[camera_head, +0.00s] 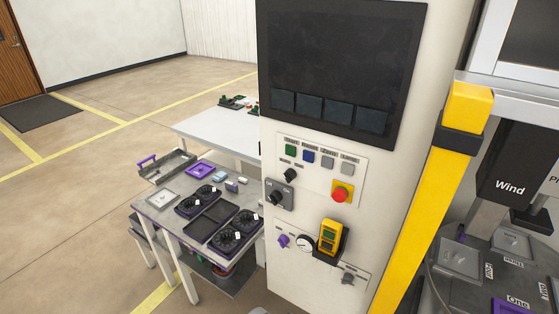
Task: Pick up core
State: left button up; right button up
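Neither of my grippers is in view. No single thing can be picked out for certain as the core. Several round dark parts with small white tags sit in dark purple-edged holders on a grey table (152,211) at the left; one round part (228,240) is at the table's front and another (205,196) is farther back. They are too small to tell whether they are cores. An empty-looking dark tray (208,222) lies among them.
A tall white cabinet (317,278) with a dark screen, buttons and a red knob (341,194) stands in the middle. A yellow post (425,190) and a machine marked "Wind" (509,187) are at the right. A metal tray (168,167) and white table (205,127) stand behind.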

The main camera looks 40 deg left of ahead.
aim_at(200, 193)
jog(key=u, duration=1.9)
jog(key=z, duration=2.7)
jog(key=u, duration=2.65)
